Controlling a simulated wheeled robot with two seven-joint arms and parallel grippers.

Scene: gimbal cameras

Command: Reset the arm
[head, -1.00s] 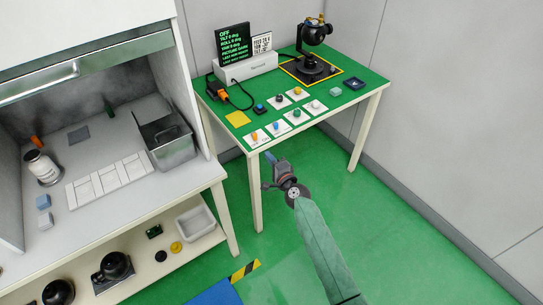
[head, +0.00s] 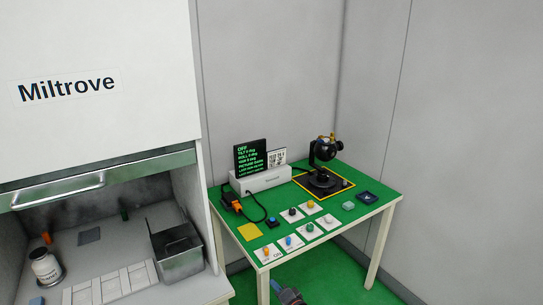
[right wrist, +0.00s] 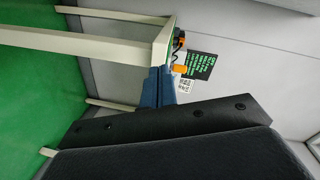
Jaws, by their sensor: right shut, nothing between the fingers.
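My right gripper (head: 289,296) shows only in part at the bottom edge of the head view, in front of the green-topped table (head: 339,218). In the right wrist view its blue fingers (right wrist: 157,80) are shut with nothing between them. Behind them are a pale table leg and the table's edge. My right arm is mostly below the head picture. My left gripper is in neither view now.
A black gimbal camera (head: 323,152) stands at the table's back. A white box (head: 262,180), a dark screen with green text (head: 251,155) and several button cards fill the tabletop. A white cabinet (head: 95,95) marked "Miltrove" stands left, with a metal bin (head: 178,257) inside.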

